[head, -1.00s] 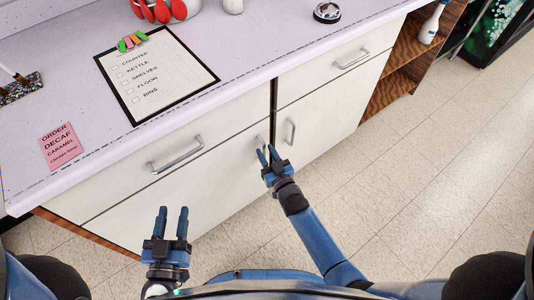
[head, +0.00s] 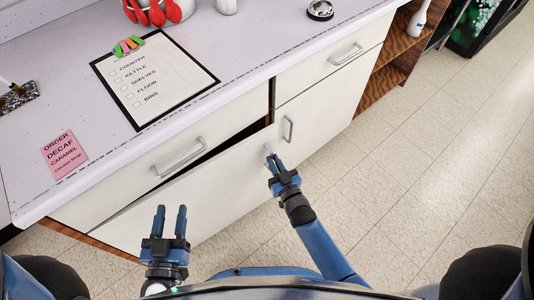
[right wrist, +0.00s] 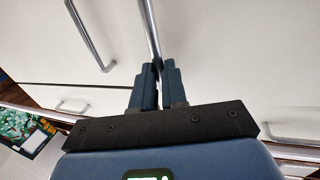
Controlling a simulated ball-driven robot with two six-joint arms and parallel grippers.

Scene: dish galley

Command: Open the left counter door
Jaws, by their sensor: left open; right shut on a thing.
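The left counter door (head: 200,200) is white and sits below the left drawer. It stands slightly ajar, with a dark gap along its top and right edges. My right gripper (head: 274,164) is at the door's upper right corner. In the right wrist view its fingers (right wrist: 157,85) are shut on the door's metal bar handle (right wrist: 150,30). The handle (head: 267,150) is mostly hidden by the fingers in the head view. My left gripper (head: 171,220) is open and empty, low in front of the door's left part.
The left drawer handle (head: 178,157) is above the door. The right door's handle (head: 288,129) is close beside my right gripper. The counter top (head: 60,85) holds a checklist clipboard (head: 155,78) and a pink order note (head: 63,155). The floor (head: 430,170) at right is clear.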

